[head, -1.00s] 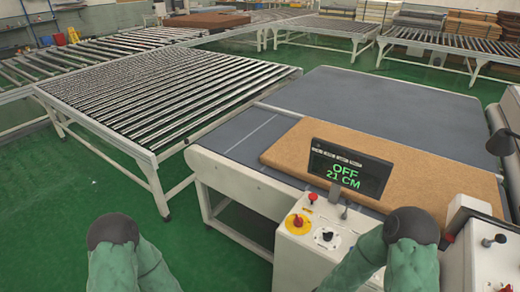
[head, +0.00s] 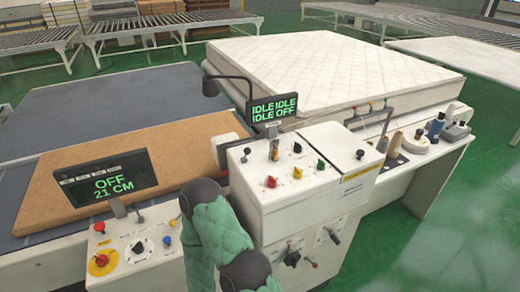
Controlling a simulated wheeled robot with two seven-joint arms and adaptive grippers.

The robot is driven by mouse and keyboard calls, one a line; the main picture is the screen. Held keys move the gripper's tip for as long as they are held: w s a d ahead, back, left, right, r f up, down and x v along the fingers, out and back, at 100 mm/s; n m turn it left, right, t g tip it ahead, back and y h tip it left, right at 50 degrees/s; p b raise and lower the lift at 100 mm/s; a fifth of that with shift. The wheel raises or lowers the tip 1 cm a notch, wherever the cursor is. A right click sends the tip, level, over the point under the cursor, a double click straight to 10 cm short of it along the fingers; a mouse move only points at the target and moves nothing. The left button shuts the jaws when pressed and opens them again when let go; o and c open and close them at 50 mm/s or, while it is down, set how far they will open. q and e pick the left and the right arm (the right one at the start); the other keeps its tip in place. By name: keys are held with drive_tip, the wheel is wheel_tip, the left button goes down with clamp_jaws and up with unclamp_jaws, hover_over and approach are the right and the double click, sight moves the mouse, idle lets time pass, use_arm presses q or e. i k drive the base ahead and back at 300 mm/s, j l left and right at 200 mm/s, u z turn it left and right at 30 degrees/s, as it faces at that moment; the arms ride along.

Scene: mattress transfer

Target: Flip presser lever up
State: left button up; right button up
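A white control cabinet (head: 303,195) stands in the middle of the head view. Its sloped top carries small levers and knobs, including a black-knobbed lever (head: 247,152) at the left and another black-knobbed lever (head: 360,154) at the right. Its front face has black handles, one lower left (head: 293,256) and one to the right (head: 329,235). I cannot tell from labels which one is the presser lever. A green-sleeved arm of mine rises at the cabinet's left front edge. Neither gripper is in view.
A second display reading OFF 21 CM (head: 101,184) stands left, before a brown slab (head: 170,145). A white quilted mattress (head: 320,65) lies behind. Spools and a bottle (head: 435,127) stand right. Green floor is free at right.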

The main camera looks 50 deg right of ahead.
sight(247, 151)
drive_tip(key=z, duration=1.7)
